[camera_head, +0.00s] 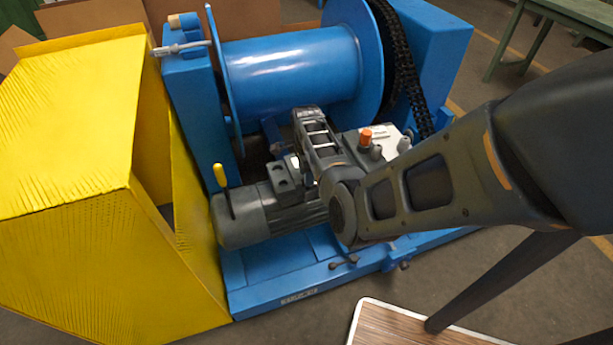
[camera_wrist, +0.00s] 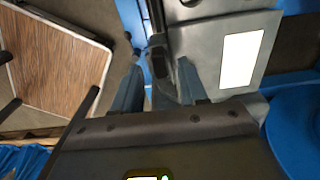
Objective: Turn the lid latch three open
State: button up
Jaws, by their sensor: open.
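My gripper (camera_wrist: 162,72) is open in the wrist view, with its two blue-grey fingers spread apart. A dark latch-like piece (camera_wrist: 158,66) with a rod shows between the fingertips, against the grey housing. I cannot tell whether the fingers touch it, nor whether it is latch three. In the head view my arm reaches in from the right over the machine, and I cannot make out my fingertips there. Small dark handles (camera_head: 344,262) sit at the front edge of the blue base (camera_head: 300,277).
The blue drum (camera_head: 290,70), black chain (camera_head: 402,60) and grey motor (camera_head: 262,214) stand around my arm. A large yellow guard (camera_head: 70,130) fills the left. Floor is open at the right.

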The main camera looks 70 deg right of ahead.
notch_tip(320, 180, up, 6)
jog(key=shift+f, duration=0.1)
dwell(0.6)
jog(key=shift+f, duration=0.1)
